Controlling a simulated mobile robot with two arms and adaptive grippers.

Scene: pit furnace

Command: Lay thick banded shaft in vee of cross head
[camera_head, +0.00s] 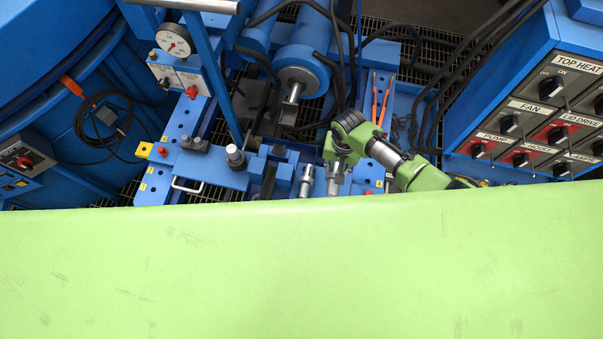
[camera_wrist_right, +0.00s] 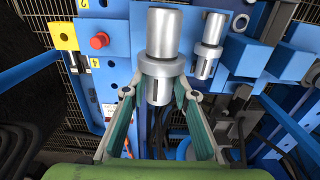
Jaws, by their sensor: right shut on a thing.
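The thick banded shaft (camera_wrist_right: 163,35) is a silver cylinder with a wide collar. It is between the fingers of my right gripper (camera_wrist_right: 161,88), which is shut on it at the collar. In the head view my right gripper (camera_head: 338,168) points down over the bench, with the shaft (camera_head: 335,187) below it. A thinner silver shaft (camera_head: 306,181) stands beside it and also shows in the wrist view (camera_wrist_right: 208,45). Blue blocks (camera_head: 272,170) stand left of the shafts; I cannot clearly make out which is the cross head or its vee. My left gripper is not in view.
A blue ram cylinder (camera_head: 303,70) with a silver rod lies behind the bench. A gauge (camera_head: 173,41) and a blue post (camera_head: 215,70) stand at left. A switch panel (camera_head: 540,110) is at right. Black hoses cross the back. A green surface (camera_head: 300,265) fills the foreground.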

